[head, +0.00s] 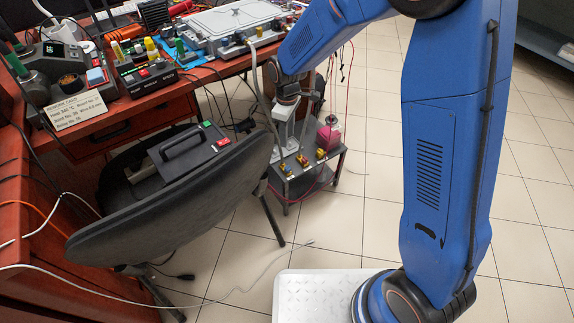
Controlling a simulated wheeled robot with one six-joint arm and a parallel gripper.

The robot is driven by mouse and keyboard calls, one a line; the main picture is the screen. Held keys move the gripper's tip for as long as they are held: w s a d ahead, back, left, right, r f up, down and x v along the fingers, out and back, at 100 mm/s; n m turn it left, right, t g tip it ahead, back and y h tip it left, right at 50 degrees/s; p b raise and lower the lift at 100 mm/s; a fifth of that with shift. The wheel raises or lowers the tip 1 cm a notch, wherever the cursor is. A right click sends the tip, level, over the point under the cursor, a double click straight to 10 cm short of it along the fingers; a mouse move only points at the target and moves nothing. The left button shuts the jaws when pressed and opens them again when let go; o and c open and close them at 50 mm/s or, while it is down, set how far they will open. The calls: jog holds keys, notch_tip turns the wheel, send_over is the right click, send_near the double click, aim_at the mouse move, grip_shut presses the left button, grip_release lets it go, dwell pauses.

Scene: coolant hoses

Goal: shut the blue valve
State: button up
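A row of small brass valves stands on the low grey cart (312,178) beyond the chair. The nearest valve (286,170) is at the row's left front, with a middle valve (302,160) and a far valve (320,154) behind it to the right. They are too small here to tell surely which has the blue handle or how any handle is turned. My gripper (279,152) points down over the left part of the cart, close to the nearest valve. I cannot tell whether it touches it. Its fingers are partly hidden and too small to read.
A black chair (200,200) carrying a dark case (188,150) stands left of the cart. A red workbench (130,112) with instruments runs behind it. A pink-purple block (328,138) with red hoses is at the cart's right. A cable (240,290) lies on the tiles; the floor right of the cart is clear.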

aim_at(287, 168)
notch_tip(287, 168, down, 18)
jog(key=shift+r, duration=0.25)
dwell(0.5)
jog(key=shift+c, duration=0.3)
grip_shut()
